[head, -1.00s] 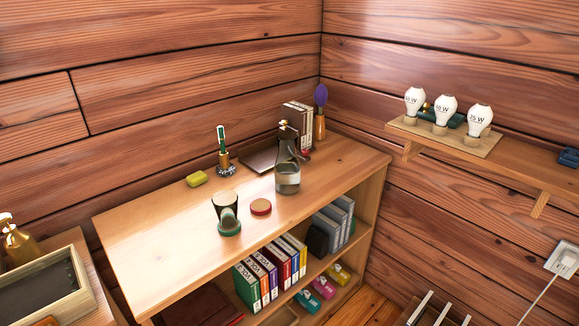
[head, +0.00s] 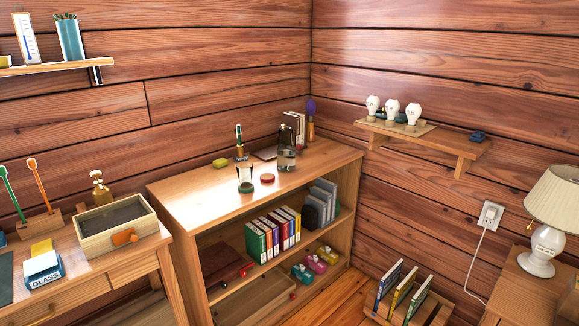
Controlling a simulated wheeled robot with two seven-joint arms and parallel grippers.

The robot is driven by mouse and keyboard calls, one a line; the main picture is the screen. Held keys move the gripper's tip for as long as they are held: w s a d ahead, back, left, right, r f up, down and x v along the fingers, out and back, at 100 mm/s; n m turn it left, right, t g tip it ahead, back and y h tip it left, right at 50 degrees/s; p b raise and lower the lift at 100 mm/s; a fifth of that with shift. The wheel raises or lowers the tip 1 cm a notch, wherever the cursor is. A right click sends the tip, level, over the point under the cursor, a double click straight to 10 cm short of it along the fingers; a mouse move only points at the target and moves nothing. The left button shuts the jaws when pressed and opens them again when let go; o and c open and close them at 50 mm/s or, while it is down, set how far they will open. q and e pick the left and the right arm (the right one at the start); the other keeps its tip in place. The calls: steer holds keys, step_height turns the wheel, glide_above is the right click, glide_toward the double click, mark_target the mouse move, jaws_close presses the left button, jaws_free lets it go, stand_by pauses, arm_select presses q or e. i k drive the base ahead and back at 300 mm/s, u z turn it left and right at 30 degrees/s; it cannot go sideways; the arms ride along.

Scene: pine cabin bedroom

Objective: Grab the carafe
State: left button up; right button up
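The carafe (head: 286,159) is a clear glass vessel with a dark neck, standing upright on top of the wooden bookcase (head: 190,193), toward its back right. A glass tumbler (head: 245,178) and a small red round lid or disc (head: 267,178) stand in front of it to the left. Books and a purple-topped brush (head: 311,117) in a holder are behind it to the right. Neither of my grippers shows in the head view.
A desk on the left holds an open wooden box (head: 117,216) and a glass-labelled box (head: 43,270). A wall shelf (head: 430,143) with several bulbs juts out on the right. A lamp (head: 548,222) stands at far right. A floor rack (head: 408,296) with books sits below.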

mark_target(286, 150)
steer(key=z, duration=0.7)
steer(key=i, duration=0.85)
steer(key=z, duration=0.55)
steer(key=i, duration=0.95)
steer(key=u, duration=0.45)
